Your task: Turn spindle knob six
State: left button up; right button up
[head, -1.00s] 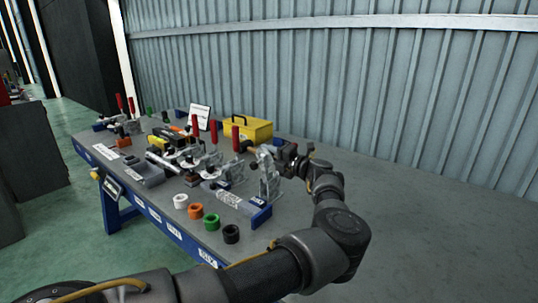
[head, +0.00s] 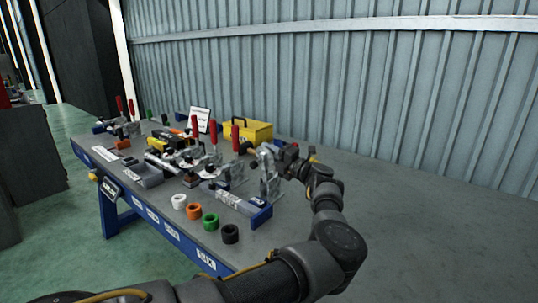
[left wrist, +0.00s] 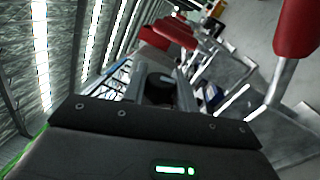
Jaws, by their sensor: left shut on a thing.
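My left gripper (head: 283,157) is at the right end of the blue-edged workbench, beside the nearest grey metal clamp stand (head: 268,180). In the left wrist view a dark round knob (left wrist: 160,87) sits between the two fingers, and the gripper is shut on it. The knob is hidden behind the gripper in the head view, and no number on it can be read. My right gripper is in neither view.
Several red-handled clamps (head: 213,132) stand in a row to the left. White, orange, green and black rings (head: 230,233) lie along the front edge. A yellow toolbox (head: 248,130) stands behind. A corrugated wall (head: 330,80) is at the back.

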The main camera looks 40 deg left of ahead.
pick_arm(q)
jog(key=o, duration=0.9)
jog(key=shift+o, duration=0.2)
jog(key=shift+d+f, duration=0.15)
jog(key=shift+d, duration=0.35)
jog(key=d+f+p, duration=0.1)
jog(key=d+p, duration=0.5)
jog(key=d, duration=0.3)
jog(key=shift+w+d+f, duration=0.15)
jog(key=shift+d+f, duration=0.15)
jog(key=shift+d, duration=0.05)
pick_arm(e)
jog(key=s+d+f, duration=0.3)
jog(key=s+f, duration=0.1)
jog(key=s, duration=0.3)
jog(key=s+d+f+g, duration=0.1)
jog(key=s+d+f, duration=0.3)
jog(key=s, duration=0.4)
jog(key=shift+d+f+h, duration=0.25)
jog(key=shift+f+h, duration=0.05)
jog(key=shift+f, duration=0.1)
